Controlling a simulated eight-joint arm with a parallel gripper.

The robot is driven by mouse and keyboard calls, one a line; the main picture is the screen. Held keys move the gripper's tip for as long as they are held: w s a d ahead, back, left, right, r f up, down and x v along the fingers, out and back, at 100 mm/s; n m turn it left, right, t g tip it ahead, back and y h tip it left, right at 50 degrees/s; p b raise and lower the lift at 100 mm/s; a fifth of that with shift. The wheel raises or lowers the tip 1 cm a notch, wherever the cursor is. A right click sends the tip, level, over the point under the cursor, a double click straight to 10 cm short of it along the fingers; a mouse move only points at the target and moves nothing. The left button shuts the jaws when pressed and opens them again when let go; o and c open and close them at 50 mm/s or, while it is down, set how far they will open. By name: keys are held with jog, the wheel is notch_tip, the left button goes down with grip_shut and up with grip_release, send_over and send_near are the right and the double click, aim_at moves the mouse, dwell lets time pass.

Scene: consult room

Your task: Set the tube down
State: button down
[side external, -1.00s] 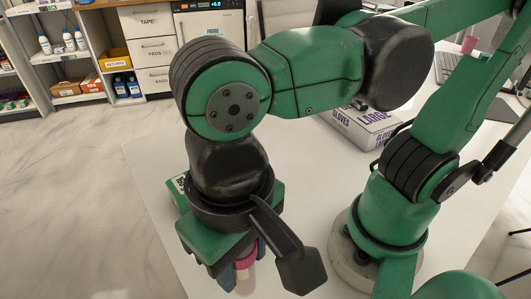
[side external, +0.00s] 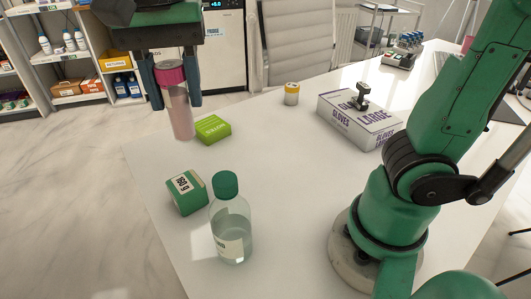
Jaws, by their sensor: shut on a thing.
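The tube (side external: 180,113) has a clear pinkish body and a magenta cap (side external: 170,76). My gripper (side external: 174,99) is shut on it around the cap, with one dark finger on each side. The tube hangs nearly upright, tilted slightly, in the upper left of the side external view, by the left edge of the white table (side external: 275,185). I cannot tell whether its lower end touches the tabletop. A small green box (side external: 213,129) lies just to the right of the tube's lower end.
A clear bottle with a green cap (side external: 230,225) and a green-and-white box (side external: 187,193) stand at the near left. The table's middle is clear.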

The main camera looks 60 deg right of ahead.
jog(key=w+d+m, duration=0.4)
jog(key=d, duration=0.4)
jog(key=w+d+m, duration=0.4)
jog(key=d, duration=0.4)
jog(key=s+d+f+m, duration=0.15)
jog(key=d+m, duration=0.45)
jog(key=d, duration=1)
jog(key=shift+m, duration=0.4)
jog(key=shift+s+d+f, duration=0.1)
jog(key=shift+s+f, duration=0.1)
jog(key=shift+f, duration=3.1)
jog(key=shift+s+d+f, duration=0.1)
jog(key=shift+s+f, duration=0.1)
jog(key=shift+f, duration=3.05)
jog(key=shift+s+d+f, duration=0.1)
jog(key=shift+s+f, duration=0.1)
jog(key=shift+f, duration=3.1)
jog(key=shift+f, duration=0.15)
jog(key=shift+c, duration=2.2)
grip_release()
